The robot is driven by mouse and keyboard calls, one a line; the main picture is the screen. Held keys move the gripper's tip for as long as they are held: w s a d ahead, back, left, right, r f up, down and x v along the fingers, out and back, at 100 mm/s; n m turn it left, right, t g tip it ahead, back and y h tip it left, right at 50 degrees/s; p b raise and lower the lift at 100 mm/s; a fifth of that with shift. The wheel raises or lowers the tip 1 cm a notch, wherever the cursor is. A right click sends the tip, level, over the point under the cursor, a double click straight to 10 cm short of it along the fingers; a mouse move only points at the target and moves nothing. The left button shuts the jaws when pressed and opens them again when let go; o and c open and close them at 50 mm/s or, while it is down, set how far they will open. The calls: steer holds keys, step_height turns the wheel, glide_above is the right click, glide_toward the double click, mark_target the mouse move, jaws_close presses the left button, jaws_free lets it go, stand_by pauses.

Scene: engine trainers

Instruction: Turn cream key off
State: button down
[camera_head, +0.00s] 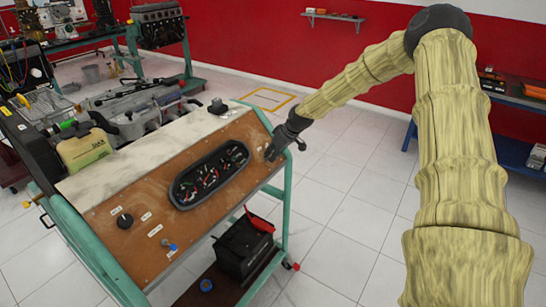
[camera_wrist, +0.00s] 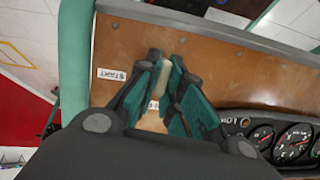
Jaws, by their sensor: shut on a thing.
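My gripper (camera_head: 273,152) is at the right end of the brown instrument panel (camera_head: 142,222) in the head view. In the wrist view my gripper (camera_wrist: 165,76) has its green-padded fingers on both sides of the cream key (camera_wrist: 163,79) and is shut on it. The key's upper end shows as a narrow pale piece between the pads; its base and the switch under it are partly hidden by the fingers. A START label (camera_wrist: 112,74) is left of the key, and another label below it is mostly covered. The head view does not show the key clearly.
A gauge cluster (camera_head: 210,173) sits mid-panel, beside my gripper. A blue key (camera_head: 169,244) and a black knob (camera_head: 124,220) are on the panel's left part. A battery (camera_head: 243,250) stands below in the green frame. Tiled floor to the right is clear.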

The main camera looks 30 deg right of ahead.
steer(key=shift+n, duration=0.5)
steer(key=c, duration=1.6)
jaws_free()
steer(key=shift+o, duration=0.2)
steer(key=v, duration=1.2)
steer(key=shift+a, duration=0.15)
steer(key=shift+s, duration=0.1)
steer(key=shift+f, duration=0.1)
